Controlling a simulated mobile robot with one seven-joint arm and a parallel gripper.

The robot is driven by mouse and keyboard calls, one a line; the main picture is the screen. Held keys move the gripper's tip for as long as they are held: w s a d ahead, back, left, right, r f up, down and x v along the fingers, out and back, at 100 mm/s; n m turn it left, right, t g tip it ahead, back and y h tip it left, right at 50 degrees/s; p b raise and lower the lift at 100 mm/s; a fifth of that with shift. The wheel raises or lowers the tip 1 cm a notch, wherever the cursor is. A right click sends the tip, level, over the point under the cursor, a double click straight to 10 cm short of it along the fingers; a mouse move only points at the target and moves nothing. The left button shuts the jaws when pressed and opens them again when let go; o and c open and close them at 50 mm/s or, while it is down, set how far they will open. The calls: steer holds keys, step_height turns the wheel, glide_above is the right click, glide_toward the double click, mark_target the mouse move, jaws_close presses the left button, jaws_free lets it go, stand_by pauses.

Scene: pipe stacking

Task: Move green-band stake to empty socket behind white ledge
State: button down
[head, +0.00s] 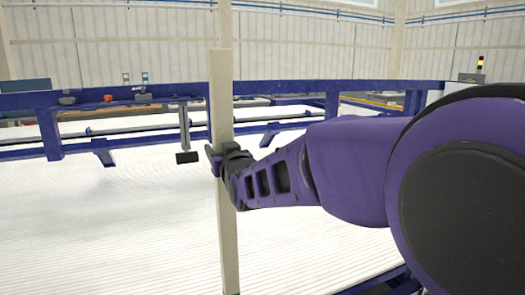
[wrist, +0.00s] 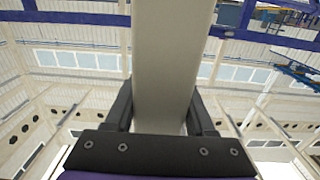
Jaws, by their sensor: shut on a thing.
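A long pale beige stake (head: 222,100) stands nearly upright in the head view. A trace of green shows at its foot, at the bottom edge of the picture. My gripper (head: 216,160) is shut on the stake around its middle. In the wrist view the stake (wrist: 168,60) runs up between the two black fingers (wrist: 162,112). The stake's lower end is cut off by the picture edge. I cannot make out the empty socket, nor tell which white part is the ledge.
A wide layer of white pipes (head: 90,230) spreads below and beyond my gripper. A blue beam frame (head: 290,87) crosses behind it, with a hanging dark-ended arm (head: 186,130) left of the stake. My purple arm covers much of the right side.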

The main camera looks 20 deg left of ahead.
mark_target(218, 100)
steer(key=shift+r+p, duration=2.7)
steer(key=shift+r, duration=3.2)
